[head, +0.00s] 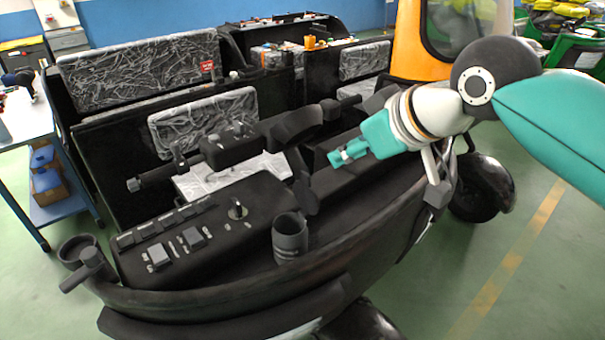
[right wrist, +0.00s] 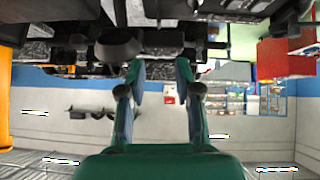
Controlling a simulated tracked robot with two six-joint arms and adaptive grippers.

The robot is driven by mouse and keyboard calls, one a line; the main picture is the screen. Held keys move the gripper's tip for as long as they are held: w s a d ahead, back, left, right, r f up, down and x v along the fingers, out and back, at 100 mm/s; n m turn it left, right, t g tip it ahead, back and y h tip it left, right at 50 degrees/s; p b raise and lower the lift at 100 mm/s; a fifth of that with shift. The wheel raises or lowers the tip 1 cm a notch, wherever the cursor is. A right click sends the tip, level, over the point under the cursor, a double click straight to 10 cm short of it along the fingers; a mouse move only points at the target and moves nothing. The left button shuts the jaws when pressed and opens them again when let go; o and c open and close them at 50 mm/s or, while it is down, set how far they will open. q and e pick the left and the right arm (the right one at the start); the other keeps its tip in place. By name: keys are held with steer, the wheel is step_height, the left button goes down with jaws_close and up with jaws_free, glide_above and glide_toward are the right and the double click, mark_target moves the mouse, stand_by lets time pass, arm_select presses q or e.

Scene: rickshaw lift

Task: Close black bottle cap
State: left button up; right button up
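My right gripper (head: 345,155), teal, reaches in from the right and hangs above the black front of the rickshaw. It also shows in the right wrist view (right wrist: 158,75), where its two fingers are apart with nothing between them. A black round open-topped holder (head: 290,238) stands at the front edge, below and left of the gripper and apart from it. A second black round part (head: 77,249) with a knob-like piece (head: 88,270) sits at the far left corner. I cannot tell which part is the black bottle cap. My left gripper is not in view.
The handlebar (head: 240,148) crosses the black dashboard (head: 180,235), which carries switches and a key. Plastic-wrapped seats (head: 140,72) stand behind. A blue-edged table (head: 25,125) is at the left. Green floor (head: 555,290) is clear at the right.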

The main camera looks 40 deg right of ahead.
mark_target(306, 174)
steer(key=p+x, duration=0.1)
steer(key=x, duration=1.5)
steer(key=shift+w+d+f, duration=0.15)
steer(key=shift+w+f, duration=0.1)
steer(key=shift+f, duration=0.1)
jaws_close()
